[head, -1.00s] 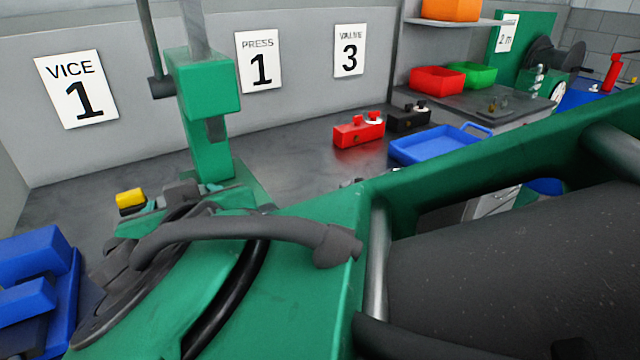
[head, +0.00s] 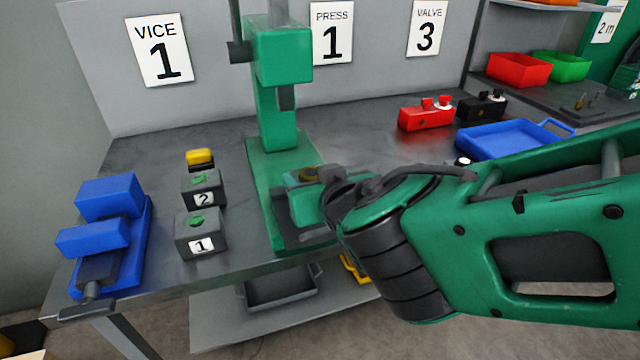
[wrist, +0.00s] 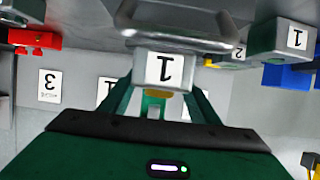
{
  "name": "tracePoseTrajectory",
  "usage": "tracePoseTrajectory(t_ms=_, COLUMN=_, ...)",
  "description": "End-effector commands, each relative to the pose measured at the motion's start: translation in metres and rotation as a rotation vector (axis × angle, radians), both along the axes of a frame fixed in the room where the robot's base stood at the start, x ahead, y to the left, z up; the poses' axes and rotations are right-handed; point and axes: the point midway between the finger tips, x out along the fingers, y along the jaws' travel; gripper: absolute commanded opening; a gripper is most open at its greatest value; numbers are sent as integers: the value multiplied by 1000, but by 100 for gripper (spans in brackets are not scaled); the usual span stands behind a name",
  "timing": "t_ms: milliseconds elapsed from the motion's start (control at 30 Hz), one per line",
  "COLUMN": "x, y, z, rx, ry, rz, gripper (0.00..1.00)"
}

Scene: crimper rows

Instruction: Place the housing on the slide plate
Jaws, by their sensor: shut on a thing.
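The housing (wrist: 165,68) is a pale grey block labelled 1, with a brass-coloured part, between my green fingers in the wrist view. That view is upside down. My gripper (wrist: 161,85) is shut on it. In the head view my gripper (head: 305,190) is in front of the press column, over the press base, and mostly hides the housing. A brass ring (head: 308,174) shows there. The green press (head: 284,55) stands behind. Its base (head: 265,180) shows to the left of my gripper. I cannot clearly pick out the slide plate or tell whether the housing touches it.
Blocks labelled 1 (head: 201,240) and 2 (head: 203,190), a yellow-topped button (head: 200,157) and a blue vice (head: 105,240) stand left of the press. A red valve unit (head: 425,116) and a blue tray (head: 510,140) are at right. A grey tray (head: 280,290) is below.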

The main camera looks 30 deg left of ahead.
Motion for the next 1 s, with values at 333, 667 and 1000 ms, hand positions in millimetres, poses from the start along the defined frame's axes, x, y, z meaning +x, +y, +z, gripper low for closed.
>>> tracePoseTrajectory(t_ms=333, x=0, y=1, z=-23, rx=3, ry=-2, rz=1, gripper=11)
tracePoseTrajectory(t_ms=667, x=0, y=0, z=-27, rx=-1, ry=-1, rz=0, gripper=75)
tracePoseTrajectory(t_ms=1000, x=0, y=0, z=-24, rx=0, ry=0, rz=0, gripper=75)
